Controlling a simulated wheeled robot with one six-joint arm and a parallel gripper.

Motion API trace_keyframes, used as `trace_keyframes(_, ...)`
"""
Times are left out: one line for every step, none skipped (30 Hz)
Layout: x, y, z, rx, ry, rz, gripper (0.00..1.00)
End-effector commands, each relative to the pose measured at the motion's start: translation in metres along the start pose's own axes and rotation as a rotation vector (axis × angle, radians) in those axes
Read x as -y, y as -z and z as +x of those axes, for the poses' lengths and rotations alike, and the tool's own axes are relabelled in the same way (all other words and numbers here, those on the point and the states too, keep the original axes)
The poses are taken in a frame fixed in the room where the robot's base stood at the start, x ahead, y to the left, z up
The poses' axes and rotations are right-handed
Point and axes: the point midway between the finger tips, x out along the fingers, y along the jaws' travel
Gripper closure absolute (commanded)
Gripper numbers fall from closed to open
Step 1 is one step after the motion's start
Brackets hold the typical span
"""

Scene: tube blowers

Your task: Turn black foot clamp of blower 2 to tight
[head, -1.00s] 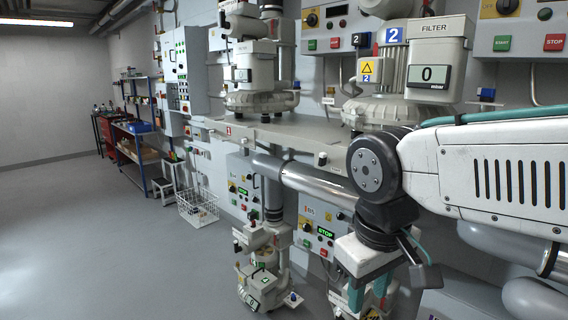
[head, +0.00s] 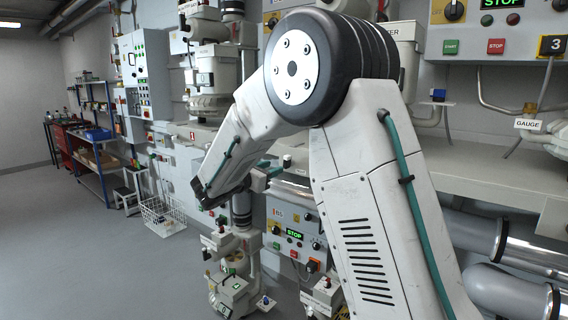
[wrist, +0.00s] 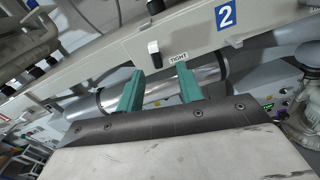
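In the wrist view, a small black-and-white lever (wrist: 154,49) sits on the front edge of the pale shelf, just left of a TIGHT label (wrist: 178,57). A blue number 2 plate (wrist: 226,15) is to its right. A black knob (wrist: 155,6) shows higher up, at the top picture edge; I cannot tell which of the two is the foot clamp. My gripper (wrist: 160,85) has its two teal fingers apart with nothing between them, just below the lever and not visibly touching it. In the head view my arm hides blower 2 and most of my gripper.
A shiny pipe (wrist: 190,82) runs under the shelf, behind my fingers. In the head view a STOP-lit panel (head: 294,234) is below the shelf, and a wire basket (head: 163,217) stands on the floor. The floor at the left is open.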

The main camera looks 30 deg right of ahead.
Motion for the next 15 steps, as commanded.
trace_keyframes(-0.005,0.002,0.002,0.010,-0.011,-0.014,0.64)
trace_keyframes(-0.007,0.003,0.004,0.014,-0.016,-0.018,0.64)
trace_keyframes(-0.008,0.003,0.007,0.016,-0.018,-0.021,0.64)
trace_keyframes(-0.008,0.003,0.011,0.017,-0.018,-0.022,0.64)
trace_keyframes(-0.008,0.003,0.015,0.017,-0.019,-0.022,0.64)
trace_keyframes(-0.008,0.003,0.021,0.018,-0.018,-0.022,0.64)
trace_keyframes(-0.007,0.002,0.026,0.018,-0.017,-0.022,0.64)
trace_keyframes(-0.007,0.002,0.031,0.017,-0.016,-0.021,0.64)
trace_keyframes(-0.007,0.002,0.038,0.016,-0.017,-0.021,0.64)
trace_keyframes(-0.007,0.002,0.043,0.017,-0.016,-0.020,0.64)
trace_keyframes(-0.007,0.002,0.048,0.017,-0.016,-0.020,0.64)
trace_keyframes(-0.008,0.002,0.054,0.017,-0.017,-0.020,0.64)
trace_keyframes(-0.008,0.002,0.058,0.016,-0.017,-0.020,0.64)
trace_keyframes(-0.008,0.002,0.062,0.015,-0.017,-0.020,0.64)
trace_keyframes(-0.008,0.002,0.067,0.016,-0.016,-0.020,0.64)
